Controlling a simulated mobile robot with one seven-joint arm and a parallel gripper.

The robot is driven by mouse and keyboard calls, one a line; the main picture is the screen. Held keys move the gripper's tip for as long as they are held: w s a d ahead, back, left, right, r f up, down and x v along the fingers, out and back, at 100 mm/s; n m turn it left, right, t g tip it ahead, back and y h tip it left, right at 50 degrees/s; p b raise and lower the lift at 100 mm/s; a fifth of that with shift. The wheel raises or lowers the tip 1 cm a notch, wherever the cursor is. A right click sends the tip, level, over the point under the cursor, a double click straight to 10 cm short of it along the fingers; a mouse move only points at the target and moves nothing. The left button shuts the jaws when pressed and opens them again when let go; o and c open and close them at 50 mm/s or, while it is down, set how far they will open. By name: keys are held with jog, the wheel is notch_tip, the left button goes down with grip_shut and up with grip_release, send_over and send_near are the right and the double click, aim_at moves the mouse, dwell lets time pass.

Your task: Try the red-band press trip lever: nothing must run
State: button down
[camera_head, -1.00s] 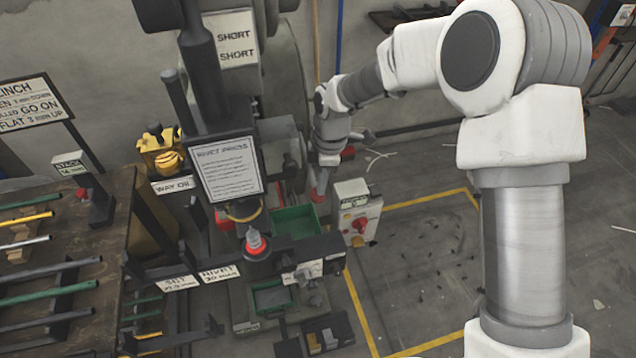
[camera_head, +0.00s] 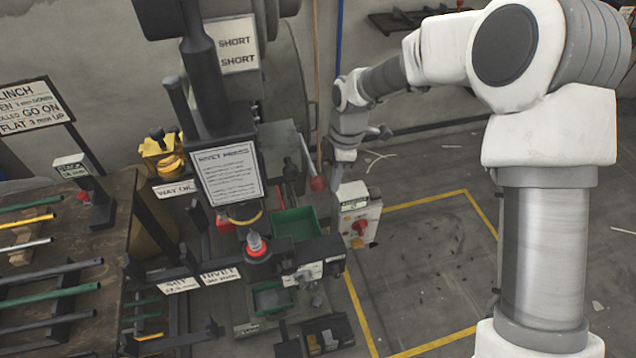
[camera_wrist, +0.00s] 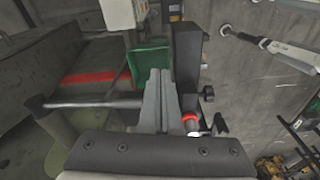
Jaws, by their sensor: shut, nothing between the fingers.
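The press stands in the middle of the head view, with a placard (camera_head: 230,172) on its front. The press's inner parts are partly hidden.
A control box (camera_head: 357,212) with a red knob stands right of the press. Green bins (camera_head: 296,223) sit at its front. A bench (camera_head: 60,240) with rods is at left. Yellow lines mark mostly clear floor (camera_head: 425,255) at right.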

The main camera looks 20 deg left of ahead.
notch_tip(320, 180, up, 16)
jog(key=d, duration=0.1)
jog(key=shift+w+d, duration=0.2)
jog(key=shift+w, duration=0.15)
jog(key=shift+r, duration=0.1)
jog(key=s+d+r+m+t, duration=0.1)
jog(key=s+d+r+m, duration=0.2)
jog(key=d, duration=0.4)
jog(key=s+d+r+m+t, duration=0.1)
jog(key=d+r+m, duration=0.2)
jog(key=d+m, duration=0.25)
jog(key=s+d+r+m+t, duration=0.2)
jog(key=s+d+r+m, duration=0.15)
jog(key=d, duration=0.35)
jog(key=s+d+f+m+t+h, duration=0.1)
jog(key=s+d+f+m+t, duration=0.1)
jog(key=s+d+m, duration=0.9)
jog(key=shift+d+f+m, duration=0.15)
jog(key=shift+d+m, duration=0.25)
